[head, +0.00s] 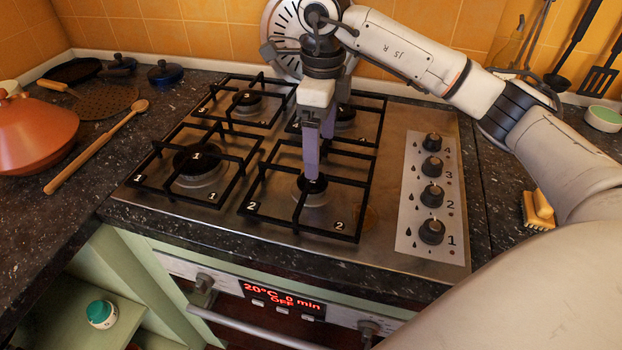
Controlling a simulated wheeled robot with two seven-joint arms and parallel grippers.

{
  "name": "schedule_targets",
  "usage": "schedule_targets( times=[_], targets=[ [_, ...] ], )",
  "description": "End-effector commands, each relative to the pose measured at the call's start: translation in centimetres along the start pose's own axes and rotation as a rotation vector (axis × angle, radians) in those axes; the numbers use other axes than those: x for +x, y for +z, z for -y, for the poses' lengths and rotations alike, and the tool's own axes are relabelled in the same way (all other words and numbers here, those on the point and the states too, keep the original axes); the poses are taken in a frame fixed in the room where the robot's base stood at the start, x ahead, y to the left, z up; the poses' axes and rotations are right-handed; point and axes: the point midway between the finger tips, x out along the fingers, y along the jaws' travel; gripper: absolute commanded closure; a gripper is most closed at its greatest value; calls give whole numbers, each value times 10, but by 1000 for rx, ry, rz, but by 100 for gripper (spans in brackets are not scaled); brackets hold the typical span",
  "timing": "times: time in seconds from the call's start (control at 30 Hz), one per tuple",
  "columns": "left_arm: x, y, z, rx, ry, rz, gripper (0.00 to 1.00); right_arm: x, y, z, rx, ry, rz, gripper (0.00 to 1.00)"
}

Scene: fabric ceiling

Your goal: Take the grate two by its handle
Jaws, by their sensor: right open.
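Grate two (366,198) is the black metal grate at the front right of the hob, marked with white 2 labels on its front corners. It lies flat over its burner. My right gripper (318,158) points down over the middle of this grate, with its purple fingers apart and nothing seen between them. The nearer fingertip overlaps the burner centre in the head view, and I cannot tell whether it touches. The fingers and wrist hide part of the grate's back bars. My left gripper is not in view.
Grate one (185,197) lies to the left; grates three (240,124) and four (381,118) lie behind. Control knobs (432,231) stand at right. An orange tagine (36,135) and a wooden spoon (98,145) are on the left counter. A yellow brush (540,210) lies right.

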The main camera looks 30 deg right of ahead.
Motion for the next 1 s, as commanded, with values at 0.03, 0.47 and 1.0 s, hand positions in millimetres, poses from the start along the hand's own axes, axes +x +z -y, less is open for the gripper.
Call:
schedule_targets(
  times=[0.03,0.47,1.0],
  targets=[
    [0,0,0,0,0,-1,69,0,0,0,0,0,0,14],
    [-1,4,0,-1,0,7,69,-1,0,0,0,0,2,72],
    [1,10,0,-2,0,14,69,-54,1,1,0,-3,6,72]
  ],
)
